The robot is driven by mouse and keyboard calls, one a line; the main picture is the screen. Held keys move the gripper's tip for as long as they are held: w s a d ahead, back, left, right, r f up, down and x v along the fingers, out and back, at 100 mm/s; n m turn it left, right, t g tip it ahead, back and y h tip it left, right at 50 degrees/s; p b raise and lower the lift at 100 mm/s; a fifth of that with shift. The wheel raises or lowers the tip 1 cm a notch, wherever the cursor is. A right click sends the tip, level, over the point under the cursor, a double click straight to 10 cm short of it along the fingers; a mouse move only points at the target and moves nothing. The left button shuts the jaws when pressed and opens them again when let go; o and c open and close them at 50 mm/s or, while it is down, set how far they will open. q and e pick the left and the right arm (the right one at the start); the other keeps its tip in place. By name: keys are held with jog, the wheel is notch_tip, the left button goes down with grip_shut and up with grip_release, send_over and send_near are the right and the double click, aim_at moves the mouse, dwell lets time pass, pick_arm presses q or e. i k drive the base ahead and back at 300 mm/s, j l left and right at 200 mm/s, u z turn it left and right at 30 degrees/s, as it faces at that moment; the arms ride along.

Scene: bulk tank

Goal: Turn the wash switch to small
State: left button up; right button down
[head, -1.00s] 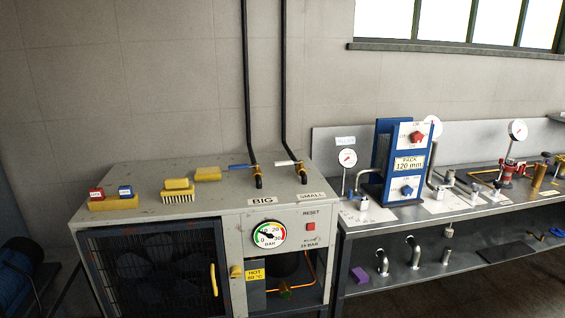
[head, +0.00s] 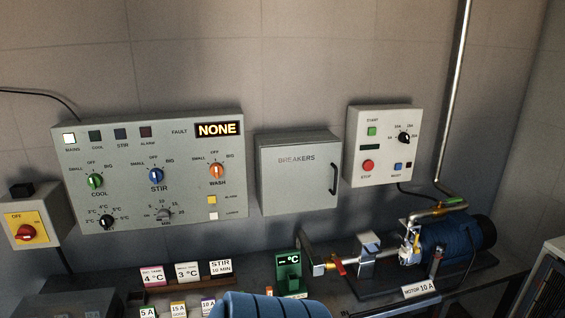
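The wash switch (head: 216,172) is an orange knob at the right of the grey control panel (head: 120,213) on the wall. Its labels read SMALL at left, OFF at top and BIG at right. Its pale pointer looks about upright, towards OFF. The blue stir knob (head: 156,176) and green cool knob (head: 95,181) are to its left in the same row. The fault display (head: 218,130) above reads NONE. Neither of my grippers shows in the head view, and nothing touches the knob.
Right of the panel are a closed breakers box (head: 298,175) and a start/stop box (head: 383,147). Below are small label cards (head: 188,271), a green °C display (head: 288,271) and a blue motor (head: 455,245) with pipes. A blue ribbed shape (head: 275,306) rises at the bottom edge.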

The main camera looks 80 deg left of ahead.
aim_at(217, 168)
jog(key=u, duration=3.45)
